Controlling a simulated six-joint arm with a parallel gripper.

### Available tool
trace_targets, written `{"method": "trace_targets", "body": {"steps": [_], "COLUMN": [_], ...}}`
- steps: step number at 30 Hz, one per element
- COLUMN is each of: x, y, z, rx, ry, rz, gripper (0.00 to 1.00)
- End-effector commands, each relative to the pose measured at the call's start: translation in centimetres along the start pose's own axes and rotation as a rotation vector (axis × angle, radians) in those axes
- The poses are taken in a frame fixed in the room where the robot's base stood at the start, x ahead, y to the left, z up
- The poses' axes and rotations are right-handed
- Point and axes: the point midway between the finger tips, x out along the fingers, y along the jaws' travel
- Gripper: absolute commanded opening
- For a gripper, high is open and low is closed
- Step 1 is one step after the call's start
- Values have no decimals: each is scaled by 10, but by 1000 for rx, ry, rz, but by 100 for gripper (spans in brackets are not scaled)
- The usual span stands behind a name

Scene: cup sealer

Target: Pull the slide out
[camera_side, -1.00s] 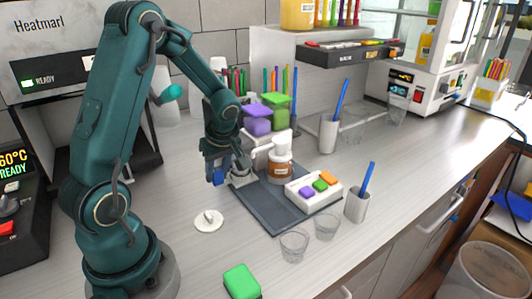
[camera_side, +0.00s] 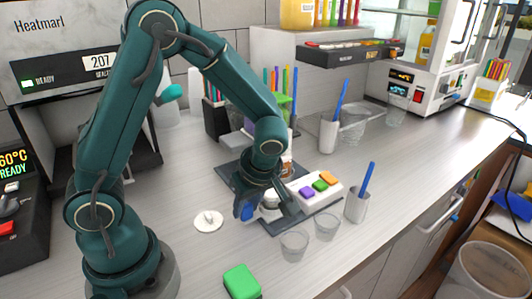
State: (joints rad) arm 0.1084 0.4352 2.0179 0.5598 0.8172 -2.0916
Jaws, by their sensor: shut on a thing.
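My gripper (camera_side: 268,207) is low over the front part of the dark mat (camera_side: 285,226). Its blue finger shows at the left and a dark finger at the right. It is shut on a small pale piece (camera_side: 270,200) between the fingers, which looks like the slide; its shape is mostly hidden. My wrist and forearm cover most of the white sealer behind. Part of a brown-labelled jar (camera_side: 287,168) shows beside my wrist.
A white tray with coloured blocks (camera_side: 316,190) stands right of my gripper. Two clear cups (camera_side: 294,245) and a straw holder (camera_side: 356,207) stand in front and to the right. A white lid (camera_side: 208,221) lies to the left, a green block (camera_side: 241,282) in front.

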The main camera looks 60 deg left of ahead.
Motion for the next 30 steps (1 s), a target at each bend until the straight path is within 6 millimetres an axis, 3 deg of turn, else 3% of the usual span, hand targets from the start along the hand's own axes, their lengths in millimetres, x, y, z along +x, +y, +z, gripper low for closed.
{"method": "trace_targets", "body": {"steps": [6, 7, 8, 18, 30], "x": [-1, -1, -1, -3, -49], "y": [1, 1, 1, 1, 1], "z": [5, 5, 4, 3, 3], "rx": [-3, -3, -2, -3, -2], "ry": [-14, -14, -14, -9, -11], "rz": [5, 5, 5, 4, 6], "gripper": [0, 39, 48, 48, 48]}}
